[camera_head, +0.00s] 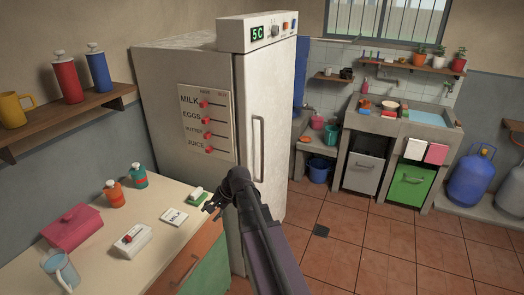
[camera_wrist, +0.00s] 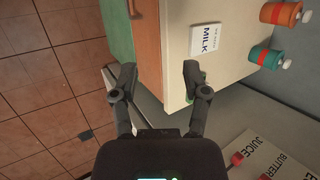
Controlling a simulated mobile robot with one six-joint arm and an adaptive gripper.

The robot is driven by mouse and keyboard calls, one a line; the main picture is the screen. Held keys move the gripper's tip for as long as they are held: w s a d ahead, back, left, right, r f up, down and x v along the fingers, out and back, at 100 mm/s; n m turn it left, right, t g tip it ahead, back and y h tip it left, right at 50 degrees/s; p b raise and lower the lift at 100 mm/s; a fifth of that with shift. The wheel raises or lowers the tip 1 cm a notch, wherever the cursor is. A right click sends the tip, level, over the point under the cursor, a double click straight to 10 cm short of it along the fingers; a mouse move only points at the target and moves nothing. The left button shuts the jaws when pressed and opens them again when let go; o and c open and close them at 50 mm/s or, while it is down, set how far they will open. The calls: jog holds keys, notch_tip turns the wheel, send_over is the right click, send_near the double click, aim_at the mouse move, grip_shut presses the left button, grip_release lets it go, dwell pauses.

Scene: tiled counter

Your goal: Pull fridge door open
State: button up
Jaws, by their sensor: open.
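The white fridge (camera_head: 185,65) stands in the middle of the head view, with its side panel to the left and its door (camera_head: 278,105) facing right. The door looks shut. A long vertical handle (camera_head: 262,150) is on the door, near the edge closest to the side panel. My gripper (camera_head: 212,205) is open and empty, in front of the fridge's lower side and above the counter's end, apart from the handle. In the wrist view my gripper (camera_wrist: 158,75) has its two fingers spread near the counter corner; the handle is not visible there.
The counter (camera_head: 105,252) holds a MILK card (camera_head: 174,217), several bottles, a pink box (camera_head: 72,227) and a glass mug (camera_head: 62,270). An orange drawer (camera_head: 190,262) is in its front. The tiled floor (camera_head: 350,240) right of the fridge is mostly clear.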

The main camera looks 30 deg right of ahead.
jog(key=w+d+m+t+y+b, duration=0.1)
jog(key=w+d+m+t, duration=0.15)
jog(key=d, duration=0.25)
jog(key=w+d+m+t+y+b, duration=0.1)
jog(key=w+d+m+b, duration=0.15)
jog(key=d+m, duration=0.2)
jog(key=d+r+m+t+b, duration=0.1)
jog(key=d+r+m+t, duration=0.1)
jog(key=d, duration=0.7)
jog(key=d+r+m+t+h+b, duration=0.1)
jog(key=d+r+m+t+b, duration=0.1)
jog(key=d+m+t, duration=0.2)
jog(key=d+r+m+t+b, duration=0.1)
jog(key=d+m, duration=0.7)
jog(key=d, duration=0.8)
jog(key=w+r+t, duration=0.1)
jog(key=t, duration=0.1)
jog(key=shift+d+r+t+h, duration=0.25)
jog(key=shift+r+t+h, duration=0.05)
jog(key=shift+t, duration=0.05)
jog(key=x, duration=1.3)
jog(key=shift+w+a, duration=0.15)
jog(key=shift+w, duration=0.2)
grip_shut()
